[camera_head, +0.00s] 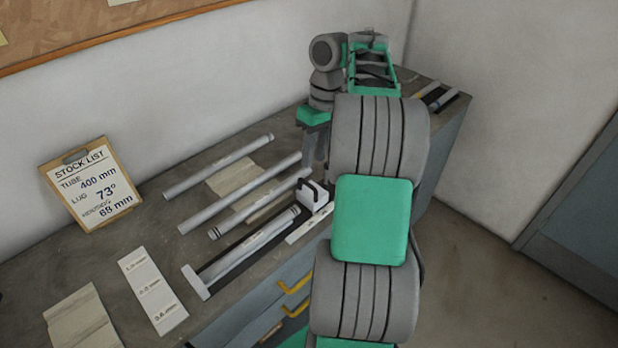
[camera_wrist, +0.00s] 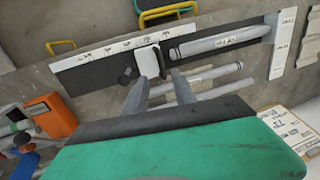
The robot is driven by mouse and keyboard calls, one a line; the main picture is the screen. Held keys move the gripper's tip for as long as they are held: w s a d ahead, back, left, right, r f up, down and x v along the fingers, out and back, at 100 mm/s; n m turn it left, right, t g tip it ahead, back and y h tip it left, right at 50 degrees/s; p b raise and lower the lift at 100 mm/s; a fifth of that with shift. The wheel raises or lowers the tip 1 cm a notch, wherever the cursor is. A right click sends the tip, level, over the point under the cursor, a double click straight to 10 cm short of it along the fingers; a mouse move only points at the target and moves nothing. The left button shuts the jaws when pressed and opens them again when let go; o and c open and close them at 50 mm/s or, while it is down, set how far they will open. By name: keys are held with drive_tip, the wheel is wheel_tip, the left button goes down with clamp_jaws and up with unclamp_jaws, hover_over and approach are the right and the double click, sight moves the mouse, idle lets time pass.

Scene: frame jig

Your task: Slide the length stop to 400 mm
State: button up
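The length stop (camera_head: 313,193) is a pale block with a dark part on the jig's black rail, at the right end of the tube (camera_head: 250,245). Contact cannot be told. In the head view my gripper (camera_head: 314,160) is above the bench behind the stop, partly hidden by my arm.
A stock list (camera_head: 90,184) reading tube 400 mm leans at the wall. A white labelled plate (camera_head: 152,290) lies left. Orange and blue items (camera_wrist: 50,115) sit at the wrist view's left.

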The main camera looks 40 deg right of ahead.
sight(312, 189)
drive_tip(key=f+b, duration=0.1)
drive_tip(key=f, duration=0.1)
drive_tip(key=a+f+b, duration=0.1)
drive_tip(key=f+b, duration=0.3)
drive_tip(key=shift+a+f, duration=0.3)
drive_tip(key=shift+f, duration=0.1)
clamp_jaws()
idle(0.9)
